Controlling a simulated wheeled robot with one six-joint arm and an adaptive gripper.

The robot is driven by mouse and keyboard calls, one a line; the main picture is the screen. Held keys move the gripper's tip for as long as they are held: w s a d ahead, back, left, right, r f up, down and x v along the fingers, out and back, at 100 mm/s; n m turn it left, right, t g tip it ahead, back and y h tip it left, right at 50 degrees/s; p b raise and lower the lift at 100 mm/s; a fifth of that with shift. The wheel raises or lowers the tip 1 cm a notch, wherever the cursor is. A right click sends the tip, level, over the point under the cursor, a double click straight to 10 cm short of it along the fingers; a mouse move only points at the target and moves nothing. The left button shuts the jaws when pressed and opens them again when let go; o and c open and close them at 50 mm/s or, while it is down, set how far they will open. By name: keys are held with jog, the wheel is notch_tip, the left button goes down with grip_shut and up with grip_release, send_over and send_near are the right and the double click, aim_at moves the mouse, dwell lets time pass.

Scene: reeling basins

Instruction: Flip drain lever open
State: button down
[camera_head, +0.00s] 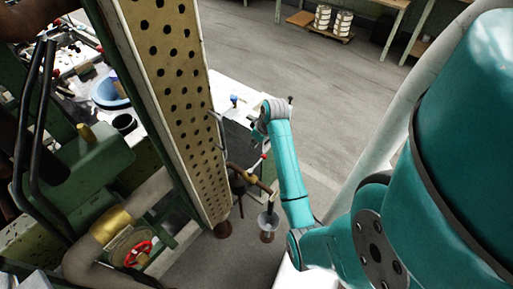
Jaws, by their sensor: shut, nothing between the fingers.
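A small lever with a red tip (263,156) shows beside the perforated panel, above a brass pipe fitting (250,176). It looks like the drain lever, but it is too small to tell its exact position. My teal arm reaches up from the lower right. My gripper (258,133) is small and dark at the arm's far end, just above the red-tipped lever. It is shut and holds nothing. A gap seems to lie between gripper and lever, but I cannot tell the depth.
The tall perforated panel (172,75) stands close on the left of my gripper. Green machinery with a red handwheel (139,254) fills the lower left. A metal funnel (268,220) stands below the pipe. A pallet with white drums (342,24) is far back. Grey floor (330,100) behind is clear.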

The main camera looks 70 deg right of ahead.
aim_at(257, 164)
notch_tip(257, 164, down, 9)
jog(key=shift+s, duration=0.45)
jog(key=shift+a, duration=0.15)
dwell(0.5)
